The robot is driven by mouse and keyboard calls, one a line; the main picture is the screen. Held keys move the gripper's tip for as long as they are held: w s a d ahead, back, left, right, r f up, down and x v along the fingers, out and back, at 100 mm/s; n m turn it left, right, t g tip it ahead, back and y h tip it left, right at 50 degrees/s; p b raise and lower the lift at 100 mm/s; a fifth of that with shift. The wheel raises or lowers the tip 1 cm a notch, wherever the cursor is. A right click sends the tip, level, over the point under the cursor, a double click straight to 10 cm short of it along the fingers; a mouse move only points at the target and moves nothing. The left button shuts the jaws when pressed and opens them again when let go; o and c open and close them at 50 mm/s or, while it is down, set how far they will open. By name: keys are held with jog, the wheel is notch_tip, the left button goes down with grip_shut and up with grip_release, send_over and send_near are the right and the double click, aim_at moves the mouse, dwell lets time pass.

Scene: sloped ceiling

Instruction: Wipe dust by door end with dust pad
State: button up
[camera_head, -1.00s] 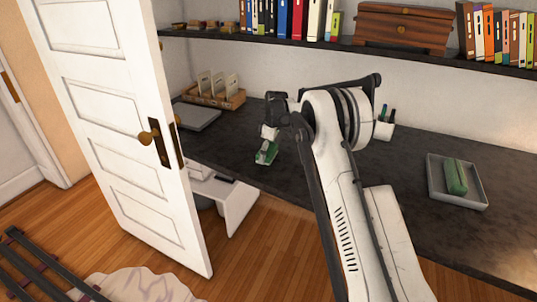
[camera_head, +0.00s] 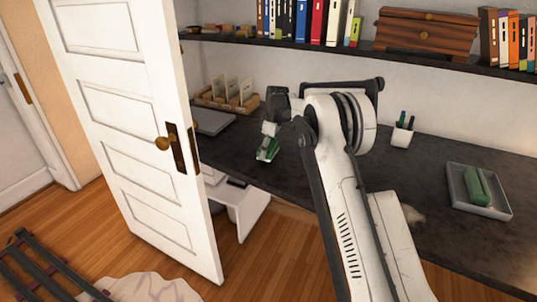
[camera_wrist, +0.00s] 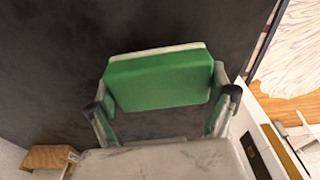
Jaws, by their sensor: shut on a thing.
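My gripper (camera_head: 269,140) is shut on a green pad with a pale edge (camera_head: 267,151), over the left part of the dark desk (camera_head: 330,160). In the wrist view the pad (camera_wrist: 158,82) sits between both fingers, with the dark desk top behind it. I cannot tell if the pad touches the desk. The white door (camera_head: 140,120) stands open at the left, in front of the desk's left end and hiding part of it. I make out no clear dust at that end. A pale, dust-like patch (camera_head: 416,214) shows just right of my arm.
A wooden holder with cards (camera_head: 228,98) and a flat grey item (camera_head: 213,121) are near the door. A pen cup (camera_head: 401,136) stands right of my arm. A grey tray (camera_head: 456,202) holds another green pad (camera_head: 478,187). A shelf (camera_head: 365,47) runs above.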

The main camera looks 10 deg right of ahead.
jog(key=shift+r+p, duration=0.9)
jog(key=shift+r, duration=1.85)
